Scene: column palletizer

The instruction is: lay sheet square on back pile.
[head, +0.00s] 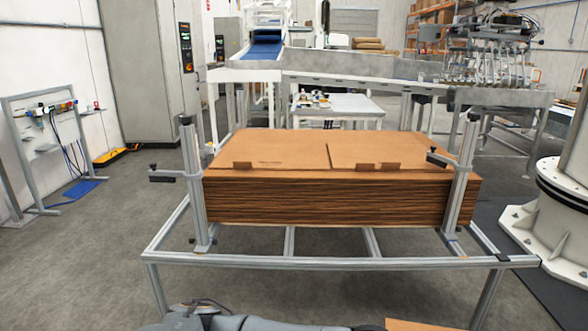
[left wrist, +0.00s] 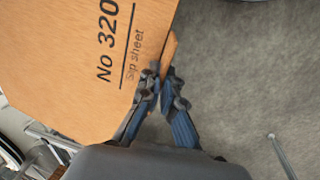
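A thick pile of brown sheets (head: 330,203) lies on a metal frame in the head view, its top flat and its front edges showing as thin layers. A brown slip sheet (left wrist: 70,45) marked "No 320 Slip sheet" fills the upper left of the left wrist view. My left gripper (left wrist: 160,88) has its blue fingers closed on a narrow lip at the sheet's edge. A brown piece (head: 415,326), probably this sheet, shows at the bottom edge of the head view, nearer than the pile. My right gripper is in neither view.
Upright posts with clamps stand at the pile's left (head: 192,180) and right (head: 462,185) front corners. The frame's front rail (head: 330,263) crosses before the pile. A white table (head: 340,105) and a conveyor stand behind. Grey floor lies open at left.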

